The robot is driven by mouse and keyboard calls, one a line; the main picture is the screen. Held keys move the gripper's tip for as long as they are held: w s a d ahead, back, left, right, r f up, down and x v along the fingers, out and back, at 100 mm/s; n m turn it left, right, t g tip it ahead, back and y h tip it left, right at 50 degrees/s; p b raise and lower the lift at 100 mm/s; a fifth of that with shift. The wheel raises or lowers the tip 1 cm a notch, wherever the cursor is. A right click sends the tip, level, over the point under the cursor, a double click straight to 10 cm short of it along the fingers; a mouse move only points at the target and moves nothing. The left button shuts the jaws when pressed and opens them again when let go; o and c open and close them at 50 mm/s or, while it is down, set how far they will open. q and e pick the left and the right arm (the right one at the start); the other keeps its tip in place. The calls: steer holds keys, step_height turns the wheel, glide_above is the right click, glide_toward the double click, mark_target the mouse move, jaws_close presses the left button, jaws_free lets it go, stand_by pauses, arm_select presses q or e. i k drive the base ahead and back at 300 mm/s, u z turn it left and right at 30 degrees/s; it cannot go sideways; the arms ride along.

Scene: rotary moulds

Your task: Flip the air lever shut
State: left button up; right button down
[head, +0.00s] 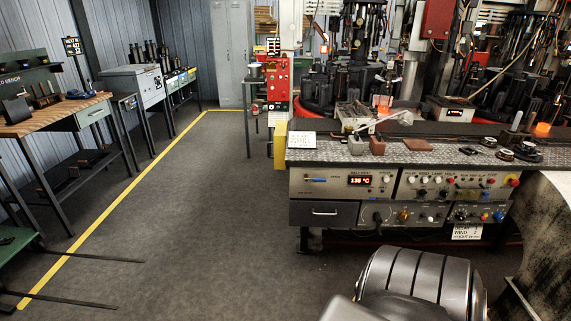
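I cannot make out an air lever for certain at this distance. A red control panel (275,79) with small round fittings stands at the back, left of the main machine. The long bench console (345,181) on the right has a lit display reading about 135 °C, with several knobs, buttons and small switches on its front. Any of these small fittings could be a lever, but they are too small to tell. Neither of my grippers shows in the head view, so I cannot see what they hold.
The dark floor (190,220) is open left of the console. A yellow line (120,193) runs along it. A wood-topped workbench (50,115) and grey cabinets (130,78) line the left wall. A green-edged cart (15,243) with protruding bars stands at lower left.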

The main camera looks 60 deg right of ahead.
mark_target(306, 180)
steer(key=z, duration=0.45)
steer(key=i, duration=0.95)
steer(key=z, duration=0.85)
